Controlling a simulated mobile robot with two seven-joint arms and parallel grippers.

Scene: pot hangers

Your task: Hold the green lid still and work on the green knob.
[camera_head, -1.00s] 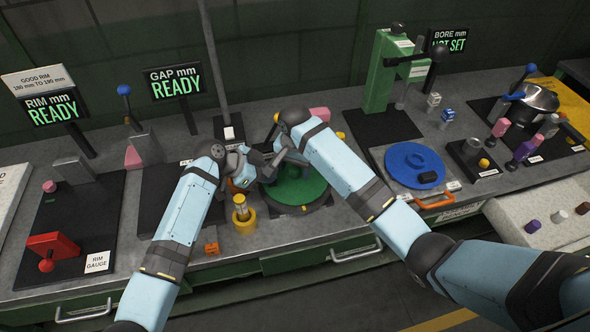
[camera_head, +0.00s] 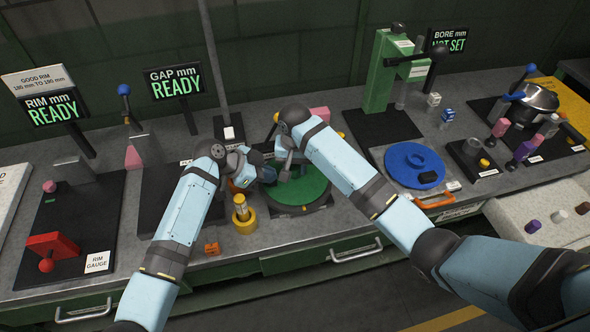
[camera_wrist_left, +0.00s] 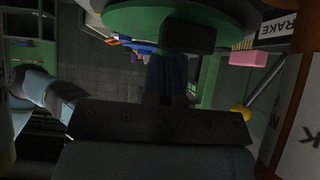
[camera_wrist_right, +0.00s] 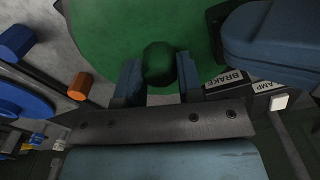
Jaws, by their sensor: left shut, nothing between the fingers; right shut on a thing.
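The green lid (camera_head: 302,190) lies on a dark round stand in the middle of the bench. In the right wrist view the lid (camera_wrist_right: 105,35) fills the top, with the round green knob (camera_wrist_right: 158,62) standing on it. My right gripper (camera_wrist_right: 159,75) has one finger on each side of the knob and is shut on it. In the head view the right gripper (camera_head: 284,168) is above the lid and hides the knob. My left gripper (camera_wrist_left: 170,72) is shut and empty at the lid's left edge. In the left wrist view a dark block (camera_wrist_left: 188,36) under the lid's rim (camera_wrist_left: 240,22) hides its fingertips; contact is unclear.
A yellow cylinder fixture (camera_head: 244,216) and a small orange block (camera_head: 211,248) stand in front of my left wrist. A blue disc (camera_head: 412,158) and green press (camera_head: 382,75) are to the right.

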